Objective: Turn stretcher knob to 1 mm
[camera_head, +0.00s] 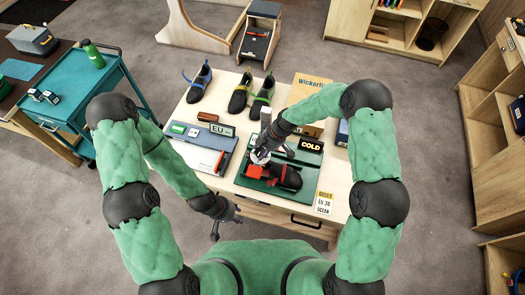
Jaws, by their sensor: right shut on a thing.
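The stretcher (256,183) sits on a dark green base near the front of the pale table, with a red block and a dark shoe form on it. My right gripper (262,155) reaches down from the right to the stretcher's back left end. It is shut on a pale round part there, which looks like the stretcher knob (260,158). The fingers partly cover the knob, and its mm setting is too small to read. My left gripper (228,228) hangs in front of the table's front edge, apart from the stretcher. Its fingers are spread and empty.
A "COLD" sign (311,145) stands just behind the stretcher. A grey-blue tray (190,152) with an "EU" sign (222,130) lies to its left. An order card (323,203) lies at the front right. A teal cart (115,95) stands left.

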